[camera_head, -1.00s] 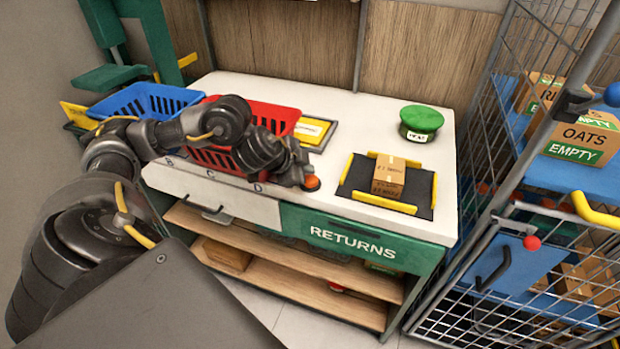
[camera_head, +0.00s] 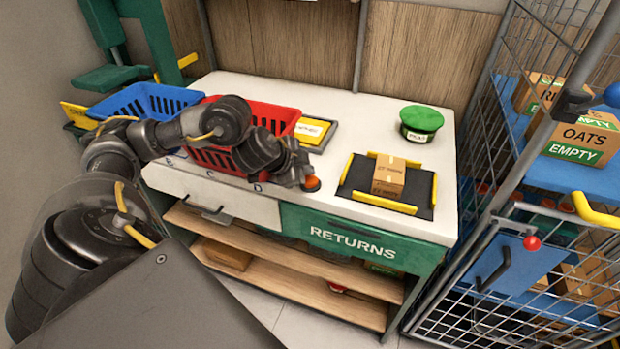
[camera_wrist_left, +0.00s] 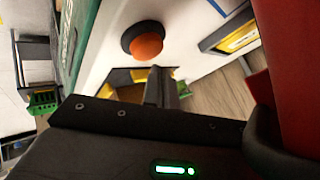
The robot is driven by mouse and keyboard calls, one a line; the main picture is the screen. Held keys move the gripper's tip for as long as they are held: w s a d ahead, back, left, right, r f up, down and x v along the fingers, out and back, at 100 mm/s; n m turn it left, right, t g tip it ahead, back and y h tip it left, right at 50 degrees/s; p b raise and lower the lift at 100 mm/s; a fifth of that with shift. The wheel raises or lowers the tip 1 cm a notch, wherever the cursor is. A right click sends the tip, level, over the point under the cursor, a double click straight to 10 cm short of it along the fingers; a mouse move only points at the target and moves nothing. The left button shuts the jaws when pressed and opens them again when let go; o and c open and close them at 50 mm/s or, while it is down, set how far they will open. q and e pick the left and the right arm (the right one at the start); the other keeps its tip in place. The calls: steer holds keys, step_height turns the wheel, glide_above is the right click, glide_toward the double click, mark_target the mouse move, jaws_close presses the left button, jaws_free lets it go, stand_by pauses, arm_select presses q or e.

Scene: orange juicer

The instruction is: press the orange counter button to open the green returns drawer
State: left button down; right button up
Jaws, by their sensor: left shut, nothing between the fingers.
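The orange button (camera_head: 312,184) sits near the front edge of the white counter, and it also shows with its dark ring in the left wrist view (camera_wrist_left: 148,45). My left gripper (camera_head: 305,178) is shut and empty right beside the button in the head view. In the left wrist view its fingers (camera_wrist_left: 157,85) appear close to the button with a small gap in the picture; I cannot tell whether they touch it. The green drawer (camera_head: 360,243) marked RETURNS is closed flush under the counter. My right gripper is not in view.
A red basket (camera_head: 285,115) and a blue basket (camera_head: 150,100) stand on the counter near my left arm. A black tray (camera_head: 352,185) with a small carton (camera_head: 389,178), and a green round object (camera_head: 421,120), are to the right. A wire cage cart (camera_head: 490,150) stands at far right.

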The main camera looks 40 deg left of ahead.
arm_select(q)
steer(key=shift+f, duration=0.15)
stand_by(0.4)
steer(key=shift+f, duration=0.3)
steer(key=shift+f+b, duration=0.5)
steer(key=shift+f, duration=0.1)
stand_by(0.7)
steer(key=shift+r, duration=0.1)
steer(key=shift+r+p, duration=0.95)
steer(key=shift+p, duration=0.3)
step_height(320, 180, up, 5)
steer(key=p, duration=0.5)
steer(key=shift+p, duration=0.4)
